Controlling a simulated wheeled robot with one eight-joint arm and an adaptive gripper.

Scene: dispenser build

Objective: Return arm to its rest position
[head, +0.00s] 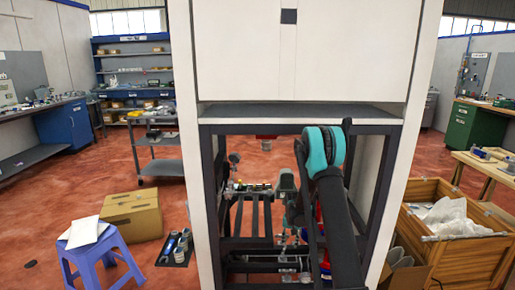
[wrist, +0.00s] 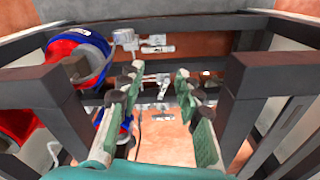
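My gripper (wrist: 158,82) is open in the wrist view, its two green-padded fingers apart with nothing held between them. It is inside the open lower bay of the tall white dispenser cabinet (head: 297,60). My arm, dark with a teal joint, reaches into this bay in the head view and hides part of it. The bay's dark frame (head: 210,190) surrounds the arm. In the wrist view, dark frame bars (wrist: 250,85) stand close on both sides of the gripper.
A red-and-blue round part (wrist: 88,52) sits left of the fingers, with metal fittings (wrist: 150,42) beyond. Outside the cabinet are a blue stool (head: 95,250), a cardboard box (head: 132,215) and a wooden crate (head: 465,255).

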